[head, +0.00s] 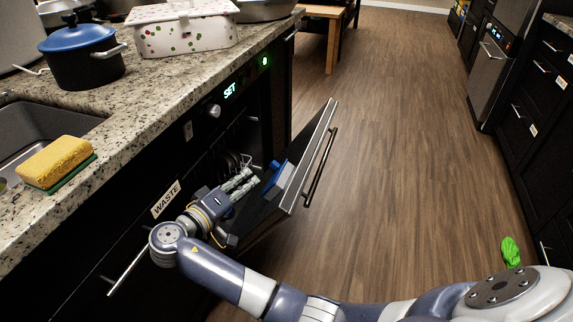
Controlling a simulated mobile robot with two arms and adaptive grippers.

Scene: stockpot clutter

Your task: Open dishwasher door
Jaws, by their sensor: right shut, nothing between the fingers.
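The dishwasher door (309,157) is partly open, tilted outward from the black front under the counter. Its bar handle (321,166) is on the outer face, toward the floor side. My right gripper (251,180) is shut and empty. It is inside the gap between the door and the dishwasher opening, near the door's inner face. A blue and white part (279,178) shows on the inner side of the door, beside the gripper. Racks or dishes (232,162) show dimly inside the opening. My left gripper is out of view.
The control panel (229,90) shows lit text above the opening. The granite counter (150,112) holds a blue-lidded pot (85,68), a patterned box (180,38) and a yellow sponge (56,160). The wood floor (410,150) is mostly clear; a green item (511,251) lies at right.

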